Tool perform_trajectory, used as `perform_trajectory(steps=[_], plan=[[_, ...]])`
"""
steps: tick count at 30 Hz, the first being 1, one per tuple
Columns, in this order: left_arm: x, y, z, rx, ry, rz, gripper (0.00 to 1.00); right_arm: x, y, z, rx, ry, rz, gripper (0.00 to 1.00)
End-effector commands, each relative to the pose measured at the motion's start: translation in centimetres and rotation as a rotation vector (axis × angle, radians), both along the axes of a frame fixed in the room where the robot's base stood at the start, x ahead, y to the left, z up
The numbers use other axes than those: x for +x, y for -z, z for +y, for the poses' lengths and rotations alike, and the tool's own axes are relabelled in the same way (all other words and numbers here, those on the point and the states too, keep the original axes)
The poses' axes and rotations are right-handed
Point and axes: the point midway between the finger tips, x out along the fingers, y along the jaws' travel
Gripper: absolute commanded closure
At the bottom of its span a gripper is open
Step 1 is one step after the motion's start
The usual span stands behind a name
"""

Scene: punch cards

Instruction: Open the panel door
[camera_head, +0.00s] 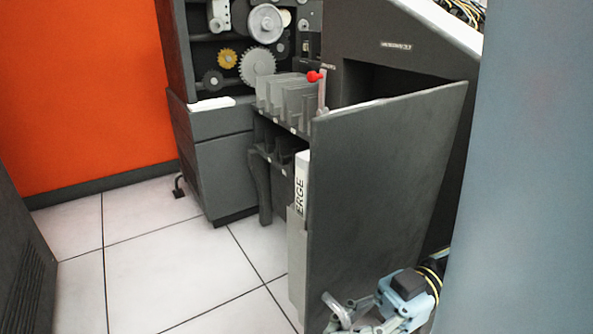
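The panel door (385,180) is a large flat dark grey panel in the right half of the head view. It stands upright, angled out from the card machine, with a dark opening (375,85) showing behind its top edge. Its hinge line cannot be made out. My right gripper (350,312), pale blue and grey with a black block, is at the bottom, in front of the door's lower part. Its fingers point left, near the door's lower left edge. Whether they touch the door or are spread is unclear. My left gripper is not in view.
The dark grey machine (225,165) has exposed gears, card slots (285,95) and a red knob (315,76). A blue-grey surface (535,170) fills the right side. A dark vented cabinet (22,270) stands at lower left. White tiled floor (165,275) is clear between.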

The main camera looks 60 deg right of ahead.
Motion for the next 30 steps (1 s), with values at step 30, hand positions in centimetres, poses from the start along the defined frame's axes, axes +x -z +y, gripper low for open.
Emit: perform_trajectory(steps=[30], plan=[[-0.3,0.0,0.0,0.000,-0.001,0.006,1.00,-5.1,0.2,-7.2,-0.003,-0.003,0.009,0.79]])
